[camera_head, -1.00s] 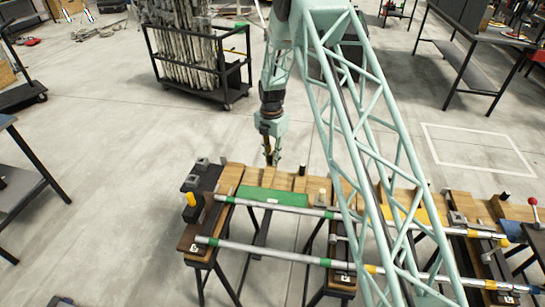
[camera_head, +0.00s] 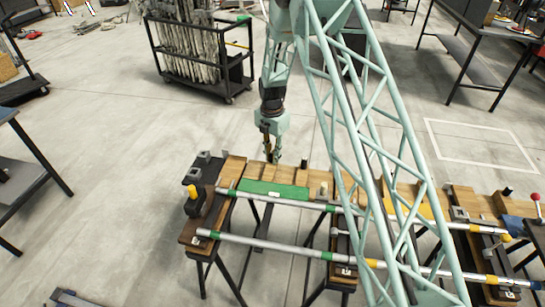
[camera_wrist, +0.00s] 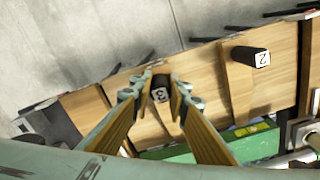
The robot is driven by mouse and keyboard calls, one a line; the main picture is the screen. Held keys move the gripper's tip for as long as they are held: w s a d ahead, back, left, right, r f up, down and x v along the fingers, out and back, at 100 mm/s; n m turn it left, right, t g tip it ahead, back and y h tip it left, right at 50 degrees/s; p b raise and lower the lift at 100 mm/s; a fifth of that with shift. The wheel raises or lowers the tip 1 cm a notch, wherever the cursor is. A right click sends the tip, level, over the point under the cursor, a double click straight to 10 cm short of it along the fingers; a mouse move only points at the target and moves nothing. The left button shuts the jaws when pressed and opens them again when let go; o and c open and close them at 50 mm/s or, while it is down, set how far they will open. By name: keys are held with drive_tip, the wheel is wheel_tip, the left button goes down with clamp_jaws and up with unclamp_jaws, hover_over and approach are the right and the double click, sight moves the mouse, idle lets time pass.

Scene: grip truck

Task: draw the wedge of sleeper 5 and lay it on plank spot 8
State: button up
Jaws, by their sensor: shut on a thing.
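My gripper (camera_head: 271,160) is at the wooden plank (camera_head: 311,180), left of its middle. A second dark block reading 2 (camera_wrist: 252,57) stands to the right, apart from my fingers. A sleeper end with a small white label that looks like 5 (camera_head: 196,241) is at the left trestle. Plank spot 8 cannot be made out.
A green strip (camera_head: 274,189) lies along the plank's near side. Silver tubes (camera_head: 265,246) run across the trestles in front. A yellow-handled piece (camera_head: 194,194) stands at the left end. A black cart (camera_head: 203,80) stands behind on open floor.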

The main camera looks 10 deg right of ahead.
drive_tip(key=o, duration=1)
drive_tip(key=shift+r, duration=0.1)
drive_tip(key=shift+r, duration=5.95)
